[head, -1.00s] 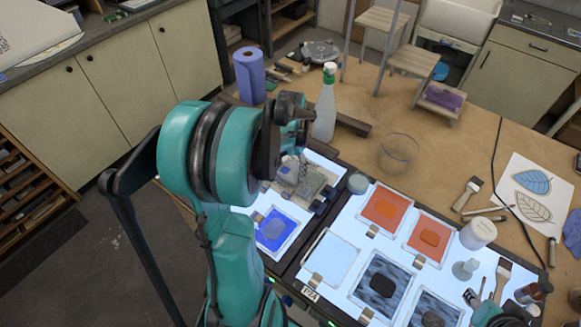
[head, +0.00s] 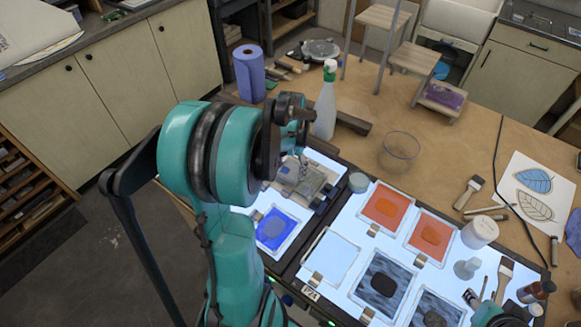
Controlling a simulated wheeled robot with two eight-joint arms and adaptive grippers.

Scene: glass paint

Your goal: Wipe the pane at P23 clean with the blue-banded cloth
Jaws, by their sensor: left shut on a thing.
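My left gripper (head: 297,158) hangs at the far end of the left light panel, seen partly behind its own wrist. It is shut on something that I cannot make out. Just below it is a greyish, see-through item (head: 303,184); whether they touch is unclear. A blue pane (head: 277,230) with a greyish blot lies nearer on the same panel. I cannot read P23 on any label, and no blue band on a cloth shows. My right gripper (head: 484,292) is partly in view at the lower right edge; its jaws are unclear.
The right panel holds a pale pane (head: 330,257), orange panes (head: 385,208) and dark streaked panes (head: 381,285). A spray bottle (head: 326,108), a blue roll (head: 249,73) and a glass bowl (head: 400,148) stand behind. Brushes and jars crowd the right side.

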